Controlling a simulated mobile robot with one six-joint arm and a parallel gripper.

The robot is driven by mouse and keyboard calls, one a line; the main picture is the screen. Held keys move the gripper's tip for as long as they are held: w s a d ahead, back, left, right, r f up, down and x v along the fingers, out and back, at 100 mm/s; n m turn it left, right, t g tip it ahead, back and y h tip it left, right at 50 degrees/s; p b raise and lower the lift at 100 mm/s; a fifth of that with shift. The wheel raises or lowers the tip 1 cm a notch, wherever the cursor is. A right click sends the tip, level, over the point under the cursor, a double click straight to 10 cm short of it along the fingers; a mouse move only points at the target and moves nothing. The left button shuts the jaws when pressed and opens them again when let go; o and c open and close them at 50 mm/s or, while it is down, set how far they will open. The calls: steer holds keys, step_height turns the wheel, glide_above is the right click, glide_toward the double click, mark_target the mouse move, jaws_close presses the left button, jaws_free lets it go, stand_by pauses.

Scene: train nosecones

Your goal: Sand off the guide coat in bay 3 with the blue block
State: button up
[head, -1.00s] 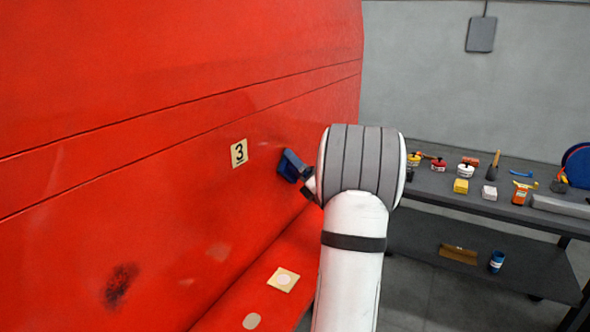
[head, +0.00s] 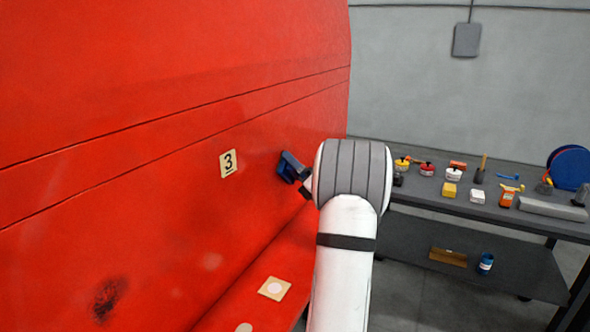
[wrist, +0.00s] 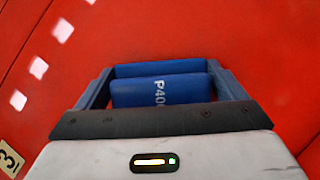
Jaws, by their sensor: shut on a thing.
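The blue block (wrist: 160,91), marked P400, is held between the two fingers of my gripper (wrist: 163,88) in the wrist view. In the head view the blue block (head: 287,166) is close to the red nosecone (head: 130,160), right of the number 3 label (head: 229,163). I cannot tell whether its face touches the surface. A dark speckled patch (head: 110,298) of coat is on the red surface at lower left, well away from the block. In the wrist view the 3 label (wrist: 8,160) is at the lower left. My arm hides part of the gripper in the head view.
A dark workbench (head: 440,205) at right holds several pots, blocks and tools. A brown box (head: 448,257) and a blue can (head: 486,263) are on its lower shelf. A beige square with a pale disc (head: 274,288) is on the red ledge below. Floor shows between ledge and bench.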

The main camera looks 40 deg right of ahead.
mark_target(288, 171)
steer(key=shift+s+a+b, duration=0.15)
steer(key=shift+s+a, duration=0.1)
steer(key=shift+a, duration=0.45)
steer(key=shift+s+a+b, duration=0.1)
steer(key=shift+s+a, duration=0.15)
steer(key=shift+a, duration=0.4)
steer(key=shift+s+a+b, duration=0.15)
steer(key=shift+s+a, duration=0.1)
steer(key=shift+a, duration=0.45)
steer(key=shift+s+a+b, duration=0.15)
steer(key=shift+s+a, duration=0.3)
steer(key=shift+a, duration=0.5)
steer(key=shift+s+a+b, duration=0.2)
steer(key=shift+s+a, duration=0.25)
steer(key=shift+a, duration=0.5)
steer(key=shift+s+a+b, duration=0.15)
steer(key=shift+s+a, duration=0.3)
steer(key=shift+a, duration=0.5)
steer(key=shift+s+d, duration=0.4)
steer(key=shift+s, duration=0.5)
steer(key=shift+s+d, duration=0.35)
steer(key=shift+s, duration=0.6)
steer(key=shift+s+d, duration=0.4)
steer(key=shift+s, duration=0.5)
steer(key=shift+s, duration=0.1)
steer(key=s, duration=0.1)
steer(key=s+d, duration=0.1)
steer(key=shift+s, duration=0.3)
